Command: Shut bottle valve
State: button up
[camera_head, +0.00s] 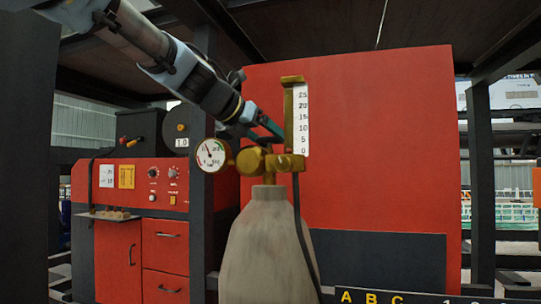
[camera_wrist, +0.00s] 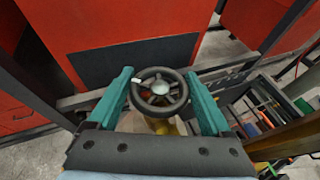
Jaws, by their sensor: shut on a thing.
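The gas bottle (camera_head: 266,250) stands upright in the middle of the head view, pale and worn. A brass regulator (camera_head: 262,162) sits on top with a round dial gauge (camera_head: 211,155) and an upright flow scale (camera_head: 301,120). The black valve handwheel (camera_wrist: 159,71), with a small white mark on its left rim, is centred in the wrist view. My gripper (camera_wrist: 160,76) is shut on the handwheel, one teal finger on each side.
A large red panel (camera_head: 390,150) stands behind the bottle. A red machine (camera_head: 140,225) with knobs and drawers is at the left. Dark posts (camera_head: 481,185) frame the space. A dark hose (camera_head: 302,225) hangs along the bottle. A tray of tools (camera_wrist: 258,108) shows at the wrist view's right.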

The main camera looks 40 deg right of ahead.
jog(key=m+g, duration=0.2)
jog(key=g, duration=0.1)
jog(key=shift+w+m+b, duration=0.1)
jog(key=shift+m+b, duration=0.2)
jog(key=shift+m, duration=0.1)
jog(key=m+g+p, duration=0.1)
jog(key=g, duration=0.1)
jog(key=m+g+y+p, duration=0.1)
jog(key=m+p, duration=0.1)
jog(key=m+g+p, duration=0.1)
jog(key=g, duration=0.1)
jog(key=shift+r+m+g+p, duration=0.3)
jog(key=m+g+y+p, duration=0.2)
jog(key=m+g+y, duration=0.1)
jog(key=shift+f+m+p, duration=0.2)
jog(key=shift+m+p, duration=0.1)
jog(key=shift+p, duration=0.1)
jog(key=m+g+y, duration=0.2)
jog(key=shift+s+f+m, duration=0.15)
jog(key=shift+s+m, duration=0.1)
jog(key=shift+m, duration=0.05)
jog(key=shift+a+m+g+y, duration=0.1)
jog(key=shift+m+g+y, duration=0.6)
jog(key=shift+m+y, duration=0.65)
jog(key=shift+y, duration=0.35)
jog(key=o, duration=1.2)
jog(key=shift+c, duration=0.2)
jog(key=shift+s, duration=0.1)
